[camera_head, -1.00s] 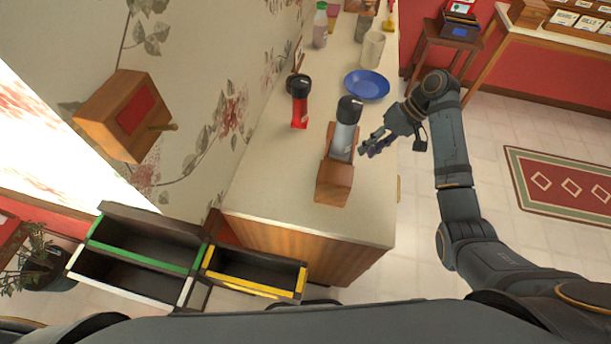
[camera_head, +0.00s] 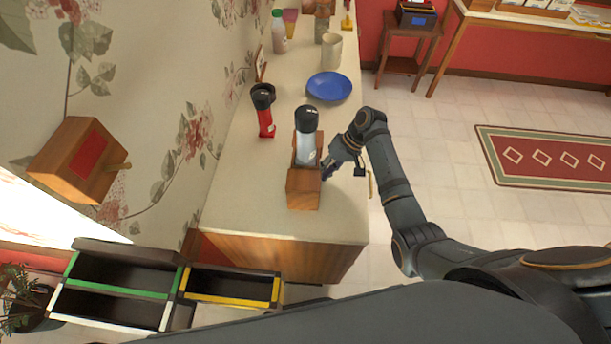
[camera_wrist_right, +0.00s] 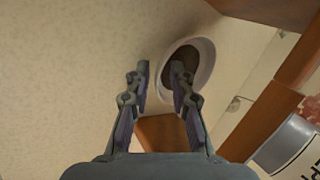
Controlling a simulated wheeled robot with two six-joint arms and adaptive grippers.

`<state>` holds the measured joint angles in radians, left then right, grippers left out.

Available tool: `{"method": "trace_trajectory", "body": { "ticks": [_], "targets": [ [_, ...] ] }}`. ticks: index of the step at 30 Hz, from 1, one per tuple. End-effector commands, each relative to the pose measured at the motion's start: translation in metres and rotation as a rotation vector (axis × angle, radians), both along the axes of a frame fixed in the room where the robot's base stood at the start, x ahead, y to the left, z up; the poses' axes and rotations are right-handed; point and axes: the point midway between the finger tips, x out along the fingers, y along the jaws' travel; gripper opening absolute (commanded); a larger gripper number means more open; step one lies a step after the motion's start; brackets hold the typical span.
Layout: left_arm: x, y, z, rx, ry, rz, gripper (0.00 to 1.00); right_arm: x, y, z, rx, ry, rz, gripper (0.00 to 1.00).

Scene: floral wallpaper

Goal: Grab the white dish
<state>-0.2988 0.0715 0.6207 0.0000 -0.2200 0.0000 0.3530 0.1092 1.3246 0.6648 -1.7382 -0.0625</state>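A white-rimmed round dish (camera_wrist_right: 206,62) with a dark inside shows in the right wrist view, just beyond my right gripper's fingers. My right gripper (camera_wrist_right: 162,82) is open, its two fingers apart with nothing held between them. The right fingertip is at the dish's near left rim; I cannot tell whether they touch. In the head view my right gripper (camera_head: 328,168) is low at the counter's right side, beside a grey bottle with a black cap (camera_head: 306,140). I cannot make out the white dish in the head view. My left gripper is out of view.
The counter (camera_head: 250,190) also holds a wooden block (camera_head: 304,190), a red bottle (camera_head: 264,115), a blue plate (camera_head: 329,87) and a beige cup (camera_head: 331,50). Open drawers (camera_head: 235,287) stand at the lower left. The counter's front left is bare.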

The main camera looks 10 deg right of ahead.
Motion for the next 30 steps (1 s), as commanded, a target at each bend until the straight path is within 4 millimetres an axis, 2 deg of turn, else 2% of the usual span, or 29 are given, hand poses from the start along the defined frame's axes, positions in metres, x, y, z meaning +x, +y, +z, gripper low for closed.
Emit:
{"method": "trace_trajectory", "body": {
  "ticks": [5, 10, 23, 30],
  "targets": [
    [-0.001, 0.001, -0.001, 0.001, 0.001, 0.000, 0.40, 0.000, 0.000, -0.001, -0.001, 0.000, 0.000, 0.22],
    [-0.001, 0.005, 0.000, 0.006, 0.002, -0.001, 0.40, 0.000, 0.000, -0.001, -0.001, -0.001, -0.001, 0.01],
    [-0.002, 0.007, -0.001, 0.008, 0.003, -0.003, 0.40, 0.000, 0.000, 0.000, 0.000, -0.001, -0.001, 0.00],
    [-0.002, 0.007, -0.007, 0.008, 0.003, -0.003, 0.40, 0.001, -0.001, 0.017, 0.000, -0.005, 0.000, 0.00]
  ]
}}
